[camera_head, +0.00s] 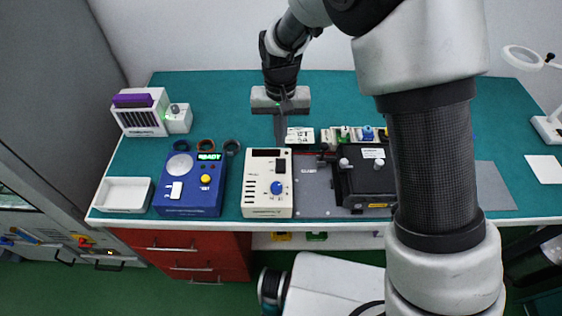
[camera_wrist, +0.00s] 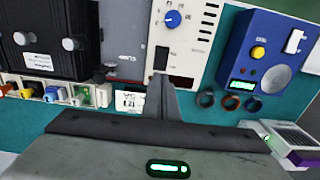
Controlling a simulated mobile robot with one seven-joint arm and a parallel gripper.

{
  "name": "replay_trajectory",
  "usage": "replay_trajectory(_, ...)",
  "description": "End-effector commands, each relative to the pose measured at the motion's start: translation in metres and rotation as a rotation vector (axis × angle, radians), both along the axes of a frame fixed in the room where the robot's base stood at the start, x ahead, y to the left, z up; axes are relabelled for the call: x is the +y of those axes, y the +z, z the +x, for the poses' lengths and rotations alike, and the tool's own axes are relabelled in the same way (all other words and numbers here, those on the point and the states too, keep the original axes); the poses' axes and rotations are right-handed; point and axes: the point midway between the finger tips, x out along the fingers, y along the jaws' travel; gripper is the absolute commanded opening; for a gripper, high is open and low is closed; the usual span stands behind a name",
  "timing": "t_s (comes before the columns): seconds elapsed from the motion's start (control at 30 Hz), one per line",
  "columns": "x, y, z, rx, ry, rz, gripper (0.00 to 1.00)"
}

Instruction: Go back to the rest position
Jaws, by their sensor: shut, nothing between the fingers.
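My gripper (camera_head: 279,127) is above the green bench top, behind the white device with a blue knob. Its fingers are together with nothing between them. In the wrist view the closed fingers (camera_wrist: 160,97) point toward the white device (camera_wrist: 179,38), which also shows in the head view (camera_head: 267,184). My arm crosses the right half of the head view and hides part of the bench behind it.
A blue device (camera_head: 191,183) reading READY, a white tray (camera_head: 123,194) and a rack with a purple item (camera_head: 140,111) stand at left. A black box (camera_head: 364,178) and small coloured parts (camera_head: 354,134) are right of the white device. The back of the bench is clear.

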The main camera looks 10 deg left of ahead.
Motion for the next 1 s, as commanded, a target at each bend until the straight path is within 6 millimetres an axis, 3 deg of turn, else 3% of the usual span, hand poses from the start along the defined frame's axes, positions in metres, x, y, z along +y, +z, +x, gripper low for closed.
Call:
replay_trajectory(0.47,-0.003,0.005,0.001,-0.005,-0.003,0.003,0.00)
replay_trajectory(0.57,-0.019,0.030,0.003,-0.028,-0.018,0.019,0.00)
replay_trajectory(0.73,-0.079,0.107,-0.003,-0.110,-0.067,0.064,0.00)
replay_trajectory(0.9,-0.149,0.175,-0.036,-0.211,-0.116,0.093,0.00)
replay_trajectory(1.0,-0.185,0.203,-0.064,-0.275,-0.144,0.099,0.00)
